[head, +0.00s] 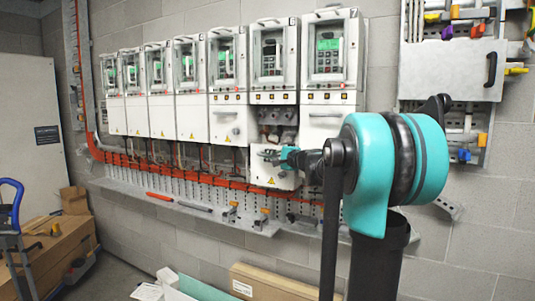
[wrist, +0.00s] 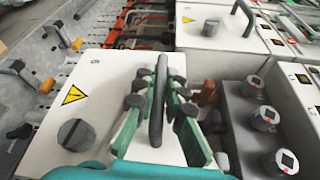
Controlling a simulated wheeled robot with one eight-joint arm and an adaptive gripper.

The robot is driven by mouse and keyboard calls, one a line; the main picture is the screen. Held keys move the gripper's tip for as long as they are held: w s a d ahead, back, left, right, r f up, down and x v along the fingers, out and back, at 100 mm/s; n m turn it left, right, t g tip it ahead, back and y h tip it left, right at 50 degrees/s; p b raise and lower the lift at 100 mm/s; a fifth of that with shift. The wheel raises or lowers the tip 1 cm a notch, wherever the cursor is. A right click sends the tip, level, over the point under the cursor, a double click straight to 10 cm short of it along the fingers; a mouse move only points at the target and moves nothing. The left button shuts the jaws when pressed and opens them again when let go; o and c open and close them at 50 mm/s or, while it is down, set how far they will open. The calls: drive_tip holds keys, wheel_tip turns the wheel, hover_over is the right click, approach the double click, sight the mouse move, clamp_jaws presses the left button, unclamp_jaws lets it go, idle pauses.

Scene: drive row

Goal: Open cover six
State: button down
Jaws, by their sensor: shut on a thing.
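Drive six (head: 272,60) is the second unit from the right in the head view. Its lower bay (head: 276,120) is uncovered and shows grey terminals. Its white cover (head: 262,172), with a yellow warning triangle, stands out below that bay, tilted down. In the wrist view the cover (wrist: 90,130) carries a grey knob (wrist: 77,133) and a dark bar handle (wrist: 158,85). My gripper (head: 288,157) is at the cover; in the wrist view its green fingers (wrist: 160,112) close on both sides of the handle. Part of the cover is hidden behind my gripper.
Drive seven (head: 329,50) stands to the right with its lower cover (head: 320,122) shut. A shelf (head: 200,206) with several tools runs below the row. Orange cable ducting (head: 205,178) lies along the wall. Grey round terminals (wrist: 265,117) show beside the cover.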

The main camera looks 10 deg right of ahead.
drive_tip(key=c, duration=1.6)
unclamp_jaws()
drive_tip(key=shift+s+d, duration=0.1)
drive_tip(key=v, duration=1.1)
drive_tip(key=shift+s+d+r, duration=0.1)
drive_tip(key=shift+s+d, duration=0.05)
drive_tip(key=shift+s, duration=0.2)
